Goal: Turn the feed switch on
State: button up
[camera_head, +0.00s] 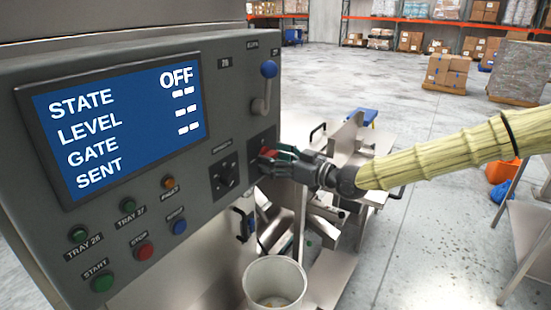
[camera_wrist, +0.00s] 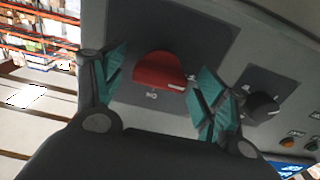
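A red rotary switch (camera_wrist: 158,70) sits on a dark plate on the grey control panel, with "ON" upside down under it in the wrist view. In the head view it shows as a small red patch (camera_head: 268,153), mostly covered by my gripper. The pointer mark is at the knob's right end in the wrist view. The panel screen (camera_head: 118,125) reads STATE OFF, with dashes for LEVEL, GATE and SENT.
A black selector knob (camera_head: 226,180) is left of the red switch, and also shows in the wrist view (camera_wrist: 262,106). A lever with a blue ball (camera_head: 268,70) stands above. Several push buttons and a white bucket (camera_head: 274,279) are lower down.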

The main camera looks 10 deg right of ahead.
jog(key=c, duration=0.9)
jog(key=shift+o, duration=0.2)
jog(key=shift+m, duration=0.3)
jog(key=m+b, duration=0.2)
jog(key=m, duration=0.2)
jog(key=m+b, duration=0.2)
jog(key=m, duration=0.3)
jog(key=shift+f+m, duration=0.1)
jog(key=shift+m, duration=0.3)
jog(key=m+b, duration=0.4)
jog(key=m, duration=0.1)
jog(key=shift+m+b, duration=1)
jog(key=shift+m, duration=0.2)
jog(key=shift+r, duration=0.2)
jog(key=o, duration=1)
jog(key=shift+f, duration=0.1)
